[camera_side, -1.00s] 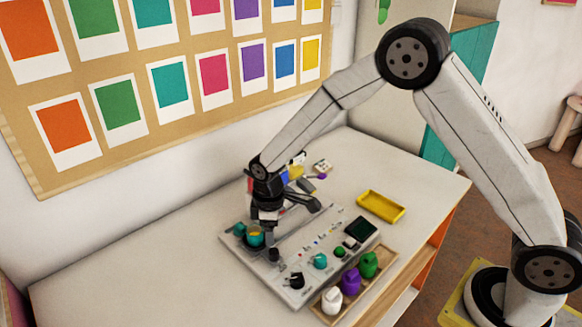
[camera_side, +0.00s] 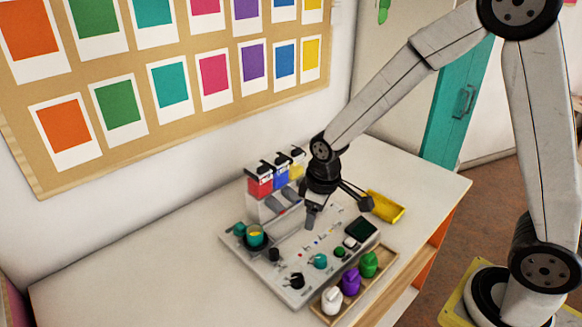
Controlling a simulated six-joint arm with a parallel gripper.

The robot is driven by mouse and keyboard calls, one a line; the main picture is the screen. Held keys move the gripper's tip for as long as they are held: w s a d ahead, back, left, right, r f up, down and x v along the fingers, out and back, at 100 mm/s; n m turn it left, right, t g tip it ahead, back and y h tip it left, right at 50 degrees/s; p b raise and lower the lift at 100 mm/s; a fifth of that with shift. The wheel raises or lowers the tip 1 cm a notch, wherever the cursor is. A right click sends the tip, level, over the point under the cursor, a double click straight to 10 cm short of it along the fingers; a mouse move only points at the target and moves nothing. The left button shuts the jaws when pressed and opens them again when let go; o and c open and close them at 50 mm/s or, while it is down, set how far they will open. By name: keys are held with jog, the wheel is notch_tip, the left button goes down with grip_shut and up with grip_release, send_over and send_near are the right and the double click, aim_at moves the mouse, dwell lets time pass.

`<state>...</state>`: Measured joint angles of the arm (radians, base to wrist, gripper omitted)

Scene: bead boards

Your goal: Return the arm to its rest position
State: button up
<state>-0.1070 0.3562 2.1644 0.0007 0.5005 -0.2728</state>
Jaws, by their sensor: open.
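My gripper (camera_side: 338,213) is open and empty. It hangs over the back part of the grey board (camera_side: 262,272), clear of the pieces on it. One finger points down over the board and the other reaches out toward the yellow tray. A teal cup with yellow inside (camera_side: 256,236) sits in a dark round holder at the board's left end. A small teal piece (camera_side: 239,229) is beside it.
Red, blue and yellow dispensers (camera_side: 260,180) stand behind the board, close to my gripper's left. A yellow tray (camera_side: 388,207) lies at its right. A wooden tray (camera_side: 383,268) in front holds white, purple and green pieces. The table's left side (camera_side: 130,265) is clear.

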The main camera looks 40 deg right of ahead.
jog(key=s+d+r+m+t, duration=0.1)
jog(key=s+d+m, duration=0.3)
jog(key=s, duration=0.5)
jog(key=shift+s+r, duration=0.4)
jog(key=shift+r, duration=0.3)
dwell(0.6)
